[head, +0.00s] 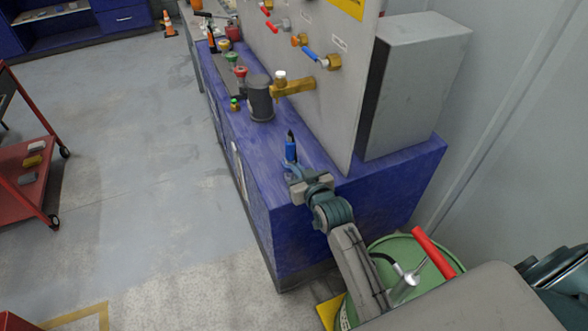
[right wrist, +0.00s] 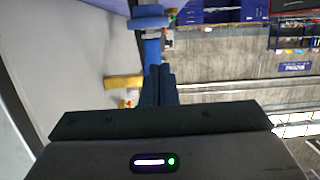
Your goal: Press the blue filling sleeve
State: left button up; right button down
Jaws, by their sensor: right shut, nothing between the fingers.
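The blue filling sleeve (head: 291,150), with a dark tip on top, stands upright near the front end of the blue runout table (head: 262,165). My right gripper (head: 293,173) is just in front of it, with its fingers shut and empty. In the right wrist view the shut fingers (right wrist: 158,85) point at a blue part (right wrist: 152,50) that looks like the sleeve. I cannot tell whether the fingertips touch it. The sleeve's lower part is hidden by the gripper. My left gripper is not in view.
A grey panel (head: 325,110) with coloured valve handles rises beside the sleeve, with a grey box (head: 415,85) behind it. A dark cylinder with a brass fitting (head: 293,87) stands farther back. A green drum (head: 405,250) is under my right arm.

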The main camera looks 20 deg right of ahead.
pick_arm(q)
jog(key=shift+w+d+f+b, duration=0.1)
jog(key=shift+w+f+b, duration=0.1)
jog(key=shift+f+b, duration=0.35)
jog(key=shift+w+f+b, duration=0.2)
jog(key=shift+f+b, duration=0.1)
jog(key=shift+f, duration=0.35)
pick_arm(e)
jog(key=v, duration=0.6)
jog(key=shift+s, duration=0.1)
